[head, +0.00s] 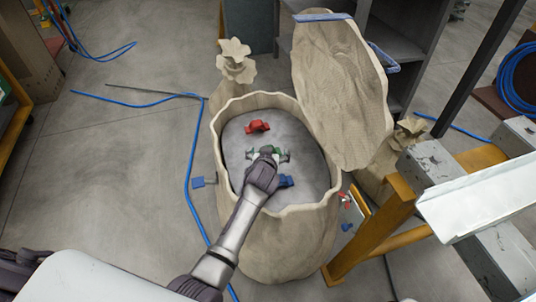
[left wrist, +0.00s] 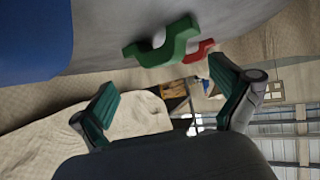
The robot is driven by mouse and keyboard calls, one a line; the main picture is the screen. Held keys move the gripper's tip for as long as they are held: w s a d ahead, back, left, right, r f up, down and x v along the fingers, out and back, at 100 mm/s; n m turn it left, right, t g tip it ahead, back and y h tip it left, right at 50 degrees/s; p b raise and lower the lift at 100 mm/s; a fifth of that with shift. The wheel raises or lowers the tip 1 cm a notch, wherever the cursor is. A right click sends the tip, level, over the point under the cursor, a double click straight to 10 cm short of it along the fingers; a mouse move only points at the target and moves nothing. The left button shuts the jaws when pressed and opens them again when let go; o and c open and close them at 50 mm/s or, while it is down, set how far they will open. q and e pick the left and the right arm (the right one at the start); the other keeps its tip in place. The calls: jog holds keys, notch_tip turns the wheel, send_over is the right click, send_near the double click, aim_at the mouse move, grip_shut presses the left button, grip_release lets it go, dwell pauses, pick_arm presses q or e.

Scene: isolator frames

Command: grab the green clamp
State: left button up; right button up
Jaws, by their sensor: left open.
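The green clamp (head: 277,150) lies on the grey floor inside a beige, wavy-rimmed container (head: 290,245). My left gripper (head: 267,154) reaches into the container, over the clamp, and partly hides it in the head view. In the left wrist view the green clamp (left wrist: 160,48) shows just beyond the two spread fingertips of my left gripper (left wrist: 163,78). The gripper is open, with nothing between its fingers. My right gripper is not in view.
A red clamp (head: 257,126) lies behind the green one, and a blue clamp (head: 286,181) lies nearer, beside my wrist. The container's rim surrounds my arm. A tall beige lid-like piece (head: 340,90) stands at the right. Blue hose (head: 188,170) runs along the floor left.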

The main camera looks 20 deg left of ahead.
pick_arm(q)
jog(key=b+x, duration=0.1)
jog(key=x, duration=0.3)
jog(key=shift+d+f, duration=0.1)
jog(key=shift+s, duration=0.1)
jog(key=c, duration=1.8)
